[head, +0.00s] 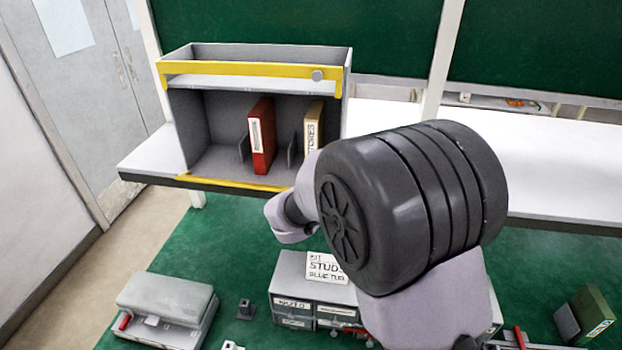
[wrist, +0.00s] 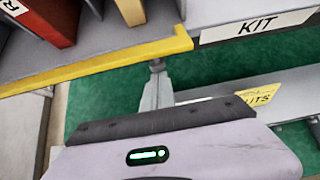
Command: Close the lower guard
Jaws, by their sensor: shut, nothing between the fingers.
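A grey two-level shelf unit stands on the white bench. The lower guard (head: 225,182) is a yellow strip lying low along the front edge of the lower compartment, which is open at the front. In the wrist view the lower guard (wrist: 95,68) crosses the upper left and ends in a short corner. My gripper (wrist: 157,68) is shut and empty, its tips close by the yellow strip near that end; contact cannot be told. In the head view my arm hides the gripper tips and the unit's lower right corner.
A red binder (head: 262,136) and a tan binder (head: 313,120) stand inside the lower compartment. The upper yellow guard (head: 240,70) with a round knob spans the upper level. Labelled drawers (head: 290,275) and a grey case (head: 165,300) sit on the green surface in front.

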